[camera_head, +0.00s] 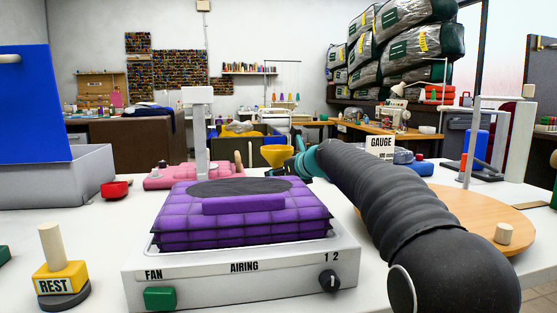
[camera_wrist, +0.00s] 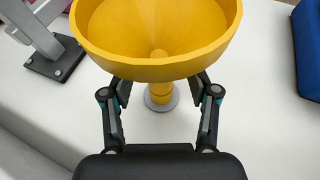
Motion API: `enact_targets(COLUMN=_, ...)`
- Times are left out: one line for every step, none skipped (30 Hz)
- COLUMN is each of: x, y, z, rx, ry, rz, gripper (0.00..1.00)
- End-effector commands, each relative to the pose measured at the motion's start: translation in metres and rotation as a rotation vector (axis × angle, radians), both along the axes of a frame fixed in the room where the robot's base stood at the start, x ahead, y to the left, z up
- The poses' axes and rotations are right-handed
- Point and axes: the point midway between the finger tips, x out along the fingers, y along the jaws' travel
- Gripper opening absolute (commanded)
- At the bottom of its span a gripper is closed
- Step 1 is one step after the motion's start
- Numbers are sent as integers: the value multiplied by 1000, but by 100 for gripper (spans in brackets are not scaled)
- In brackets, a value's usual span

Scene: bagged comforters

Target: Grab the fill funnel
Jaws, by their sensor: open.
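The fill funnel is yellow with a wide bowl and a narrow stem. In the head view the funnel (camera_head: 277,155) stands upright behind the airing unit, just left of my gripper (camera_head: 299,158). In the wrist view the funnel (camera_wrist: 158,50) fills the top middle, its stem going down to a small grey round base on the white table. My gripper (camera_wrist: 160,92) is open, with one finger on each side of the stem below the bowl. The fingers look apart from the stem. The bowl hides the fingertips in part.
The white airing unit (camera_head: 240,272) with a purple quilted comforter (camera_head: 240,232) stands in front. A grey post (camera_wrist: 58,45) stands left of the funnel in the wrist view. A blue item (camera_wrist: 308,45) is at the right. A round wooden board (camera_head: 470,213) lies right of my arm.

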Motion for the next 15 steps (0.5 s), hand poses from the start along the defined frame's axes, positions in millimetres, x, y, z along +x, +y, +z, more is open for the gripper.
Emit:
enact_targets(x=5, y=4, z=-2, rx=0, ry=0, rz=1, gripper=60)
enact_targets(x=8, y=6, z=-3, rx=0, ry=0, rz=1, gripper=60)
enact_targets(x=11, y=8, z=-5, rx=-1, ry=-1, rz=0, gripper=60)
enact_targets(x=12, y=9, z=-6, rx=-1, ry=-1, rz=0, gripper=60)
enact_targets(x=13, y=10, z=-6, rx=0, ry=-2, rz=-1, gripper=60)
enact_targets(x=15, y=11, z=-6, rx=0, ry=-2, rz=-1, gripper=60)
enact_targets(x=15, y=11, z=-7, rx=1, ry=-2, rz=-1, gripper=60)
enact_targets(x=15, y=12, z=-7, rx=1, ry=-2, rz=-1, gripper=60)
enact_targets(x=15, y=12, z=-7, rx=1, ry=-2, rz=-1, gripper=60)
enact_targets(x=15, y=12, z=-7, rx=1, ry=-2, rz=-1, gripper=60)
enact_targets(x=15, y=12, z=-7, rx=0, ry=-1, rz=-1, gripper=60)
enact_targets(x=15, y=12, z=-7, rx=0, ry=-1, rz=-1, gripper=60)
enact_targets(x=15, y=12, z=-7, rx=0, ry=-1, rz=-1, gripper=60)
enact_targets(x=15, y=12, z=-7, rx=0, ry=-1, rz=-1, gripper=55)
enact_targets(x=15, y=12, z=-7, rx=0, ry=-1, rz=-1, gripper=45)
